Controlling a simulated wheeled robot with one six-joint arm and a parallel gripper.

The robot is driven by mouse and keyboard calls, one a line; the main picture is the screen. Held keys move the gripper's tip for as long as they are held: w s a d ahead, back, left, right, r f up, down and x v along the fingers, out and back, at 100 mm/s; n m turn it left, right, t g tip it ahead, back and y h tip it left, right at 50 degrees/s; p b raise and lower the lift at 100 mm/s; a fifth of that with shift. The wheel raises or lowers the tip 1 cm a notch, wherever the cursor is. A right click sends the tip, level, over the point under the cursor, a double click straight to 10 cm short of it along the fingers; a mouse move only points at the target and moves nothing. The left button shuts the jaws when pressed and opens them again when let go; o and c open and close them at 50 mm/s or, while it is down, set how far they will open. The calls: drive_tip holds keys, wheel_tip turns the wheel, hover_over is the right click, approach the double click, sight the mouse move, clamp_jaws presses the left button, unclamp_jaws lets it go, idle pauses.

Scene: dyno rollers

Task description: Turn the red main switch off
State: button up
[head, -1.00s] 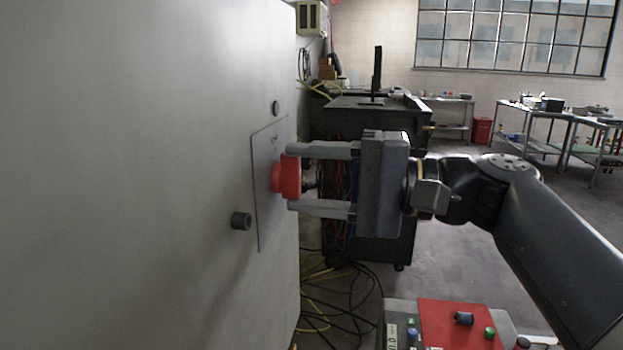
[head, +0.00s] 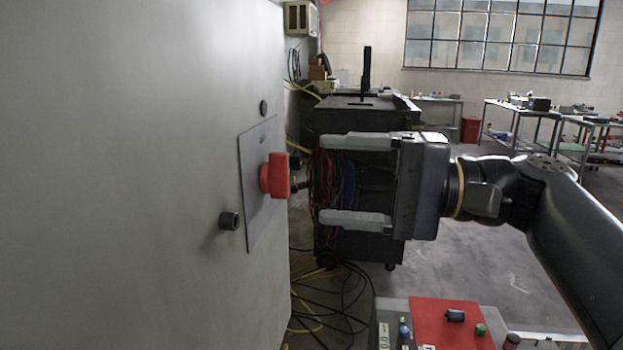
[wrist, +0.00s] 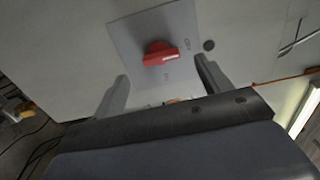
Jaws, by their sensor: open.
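The red main switch (head: 274,176) is a rotary knob on a grey plate (head: 256,215) fixed to the pale cabinet wall at the left. In the wrist view the red knob (wrist: 160,53) shows its grip bar lying nearly level in the picture, with a pale mark towards its right end. In the wrist view the fingers stand below either side of the knob.
A dark stud (head: 229,221) sticks out of the cabinet wall (head: 120,180) at the plate's lower left. A small dark round fitting (head: 264,108) is above the plate. A dark wired machine (head: 360,185) stands behind my gripper. A red-topped panel (head: 440,318) is below, with loose cables beside it.

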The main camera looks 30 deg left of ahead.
drive_tip(key=shift+v, duration=2.8)
